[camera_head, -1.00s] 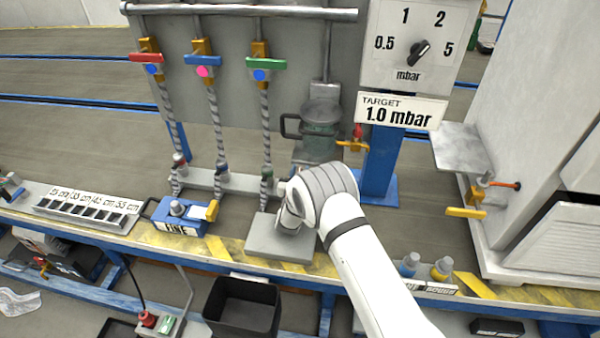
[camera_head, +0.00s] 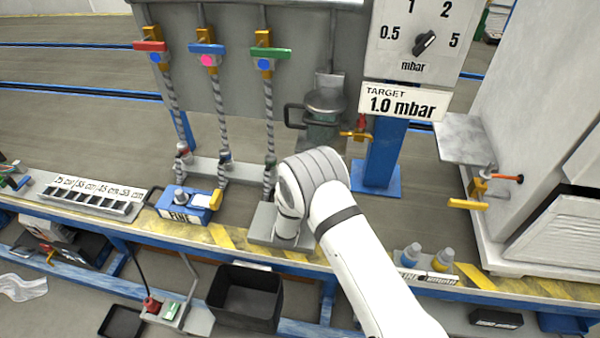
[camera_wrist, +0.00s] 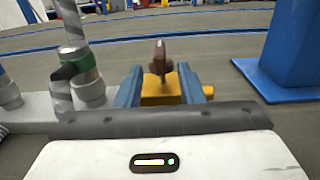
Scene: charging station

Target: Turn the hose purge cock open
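My gripper (camera_wrist: 160,88) shows two blue fingers in the wrist view, open with gaps beside a brown-red upright piece (camera_wrist: 162,60). In the head view my white wrist hides my fingertips and this piece. A hose end with a green collar (camera_wrist: 86,68) stands left of my fingers; the green-handled hose (camera_head: 268,110) shows in the head view.
A blue post (camera_wrist: 292,45) stands at the right. A grey pot (camera_head: 322,112) with a yellow cock (camera_head: 356,135) is behind my wrist. A blue FINE box (camera_head: 186,207) is left. The dial board (camera_head: 424,40) and a white cabinet (camera_head: 540,130) are behind and right.

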